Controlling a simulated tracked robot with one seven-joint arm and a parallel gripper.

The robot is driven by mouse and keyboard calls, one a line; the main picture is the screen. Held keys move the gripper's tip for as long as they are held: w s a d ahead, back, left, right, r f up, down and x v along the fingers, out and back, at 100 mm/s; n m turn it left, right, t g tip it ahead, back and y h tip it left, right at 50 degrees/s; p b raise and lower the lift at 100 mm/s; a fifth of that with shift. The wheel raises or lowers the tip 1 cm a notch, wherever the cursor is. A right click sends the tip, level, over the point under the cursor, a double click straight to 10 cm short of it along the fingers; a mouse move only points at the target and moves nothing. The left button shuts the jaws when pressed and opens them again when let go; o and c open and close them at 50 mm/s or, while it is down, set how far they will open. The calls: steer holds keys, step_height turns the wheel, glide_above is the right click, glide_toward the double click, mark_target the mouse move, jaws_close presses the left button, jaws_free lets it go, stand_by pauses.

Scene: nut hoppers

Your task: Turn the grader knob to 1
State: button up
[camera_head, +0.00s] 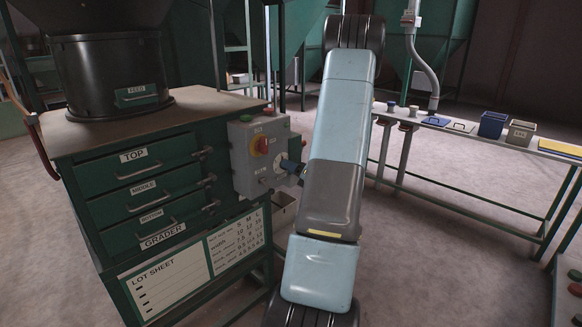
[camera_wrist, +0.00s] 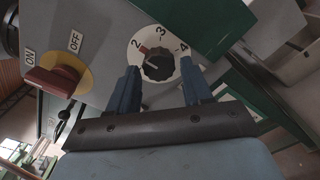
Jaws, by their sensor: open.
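The grader knob (camera_wrist: 158,65) is black and ridged, on a round white dial marked 2, 3 and 4 in the wrist view. A small red mark shows at the knob's upper left, on the side of the 2; the 1 cannot be seen. My gripper (camera_wrist: 160,71) is open, with a blue finger on either side of the knob; I cannot tell whether they touch it. The green grader (camera_head: 150,200) carries the box.
A red switch (camera_wrist: 53,80) on a yellow disc, labelled ON and OFF, sits left of the knob. The grader's drawers (camera_head: 145,185) are shut. A bench (camera_head: 470,133) with small bins stands at the right. Open floor lies between.

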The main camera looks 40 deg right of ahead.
steer(key=shift+w, duration=1)
steer(key=shift+c, duration=0.4)
